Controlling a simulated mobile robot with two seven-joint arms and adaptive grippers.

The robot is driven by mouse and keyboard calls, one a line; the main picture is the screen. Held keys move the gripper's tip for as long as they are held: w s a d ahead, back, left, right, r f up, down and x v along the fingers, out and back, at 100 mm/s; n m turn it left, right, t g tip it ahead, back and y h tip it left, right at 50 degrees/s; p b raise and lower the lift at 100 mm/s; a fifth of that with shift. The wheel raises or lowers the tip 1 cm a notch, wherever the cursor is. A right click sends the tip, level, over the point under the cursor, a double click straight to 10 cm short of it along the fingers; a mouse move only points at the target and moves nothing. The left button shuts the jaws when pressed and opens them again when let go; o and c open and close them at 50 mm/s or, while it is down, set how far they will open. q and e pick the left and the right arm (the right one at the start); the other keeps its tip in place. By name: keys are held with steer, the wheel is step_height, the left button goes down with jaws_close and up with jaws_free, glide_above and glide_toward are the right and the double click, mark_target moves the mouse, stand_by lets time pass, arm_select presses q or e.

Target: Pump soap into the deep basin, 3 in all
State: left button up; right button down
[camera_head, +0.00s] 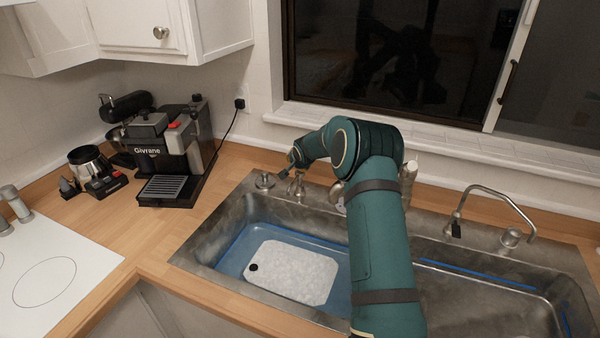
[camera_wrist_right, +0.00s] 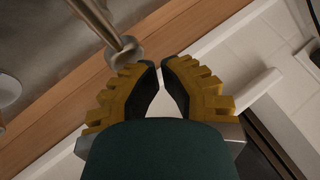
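The metal sink has a left basin (camera_head: 230,245) and a right basin (camera_head: 480,300); I cannot tell which is deeper. Small metal fittings stand on the back rim: a round one (camera_head: 264,181) at the left and a spouted one (camera_head: 297,186) beside it. I cannot tell which is the soap pump. My right arm crosses the sink, and its gripper (camera_head: 290,160) is small and dark near these fittings. In the right wrist view my right gripper (camera_wrist_right: 160,64) has its yellow fingertips nearly together with nothing between them. A metal rod with a rounded end (camera_wrist_right: 125,50) lies beside the left finger. My left gripper is out of view.
A white board (camera_head: 292,272) lies in the left basin. A curved faucet (camera_head: 490,195) and a round knob (camera_head: 511,238) stand on the right rim. A coffee machine (camera_head: 165,150) stands left of the sink. The window sill (camera_head: 440,144) runs behind.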

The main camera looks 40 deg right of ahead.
steer(key=shift+f+b, duration=0.95)
steer(key=shift+f, duration=0.2)
stand_by(0.9)
stand_by(0.4)
steer(key=shift+r+p, duration=0.45)
steer(key=shift+r, duration=1.25)
steer(key=shift+r+p, duration=1.05)
steer(key=shift+r, duration=1.5)
